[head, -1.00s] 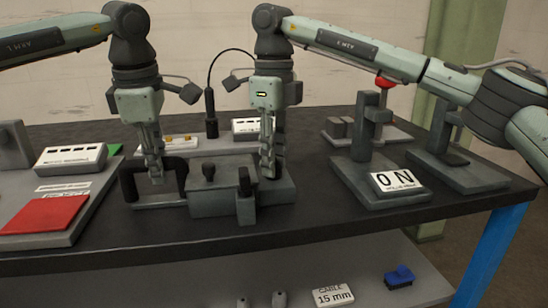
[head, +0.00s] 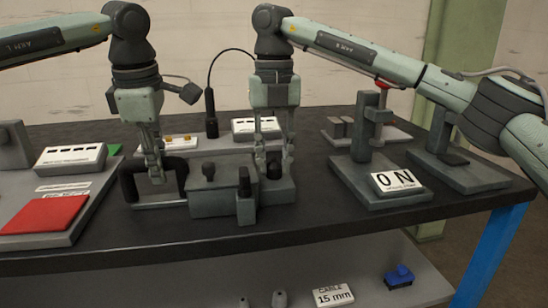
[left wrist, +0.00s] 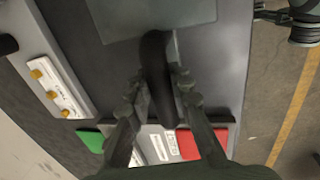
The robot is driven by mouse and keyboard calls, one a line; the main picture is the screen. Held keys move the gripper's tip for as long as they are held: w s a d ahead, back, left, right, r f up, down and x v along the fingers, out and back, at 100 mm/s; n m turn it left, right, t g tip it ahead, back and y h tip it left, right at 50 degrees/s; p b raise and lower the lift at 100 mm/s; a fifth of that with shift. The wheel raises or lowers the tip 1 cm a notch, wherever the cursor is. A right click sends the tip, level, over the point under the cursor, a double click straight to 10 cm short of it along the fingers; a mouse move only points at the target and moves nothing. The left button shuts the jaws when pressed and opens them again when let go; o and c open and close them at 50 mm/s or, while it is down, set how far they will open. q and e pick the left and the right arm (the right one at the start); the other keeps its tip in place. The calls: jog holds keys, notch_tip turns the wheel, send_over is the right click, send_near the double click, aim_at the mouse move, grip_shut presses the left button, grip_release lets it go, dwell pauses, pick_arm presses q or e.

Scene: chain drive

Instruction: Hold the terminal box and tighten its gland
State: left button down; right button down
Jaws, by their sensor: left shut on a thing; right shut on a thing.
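The terminal box (head: 222,203) is a grey block on the bench, with small dark knobs on it and a black handle (head: 128,186) at its left. My left gripper (head: 155,176) is shut on the handle. The left wrist view shows the black handle bar (left wrist: 155,75) between its fingers and the box's grey face (left wrist: 150,18) beyond. My right gripper (head: 273,172) points down at the box's right side, its fingers on either side of the dark round gland (head: 274,160). It is shut on the gland, which the fingers partly cover.
A grey board with a red pad (head: 44,214) lies at the left. A black post with a cable (head: 211,112) rises behind the box. The bench front edge is close.

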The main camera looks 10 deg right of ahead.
aim_at(274, 161)
pick_arm(q)
jog(key=shift+f, duration=0.1)
pick_arm(e)
jog(key=m, duration=0.6)
jog(key=shift+r, duration=0.15)
jog(key=shift+m, duration=0.3)
pick_arm(q)
jog(key=shift+s, duration=0.1)
pick_arm(e)
jog(key=c, duration=1.5)
grip_release()
notch_tip(274, 161, up, 12)
pick_arm(q)
jog(key=c, duration=1.3)
grip_release()
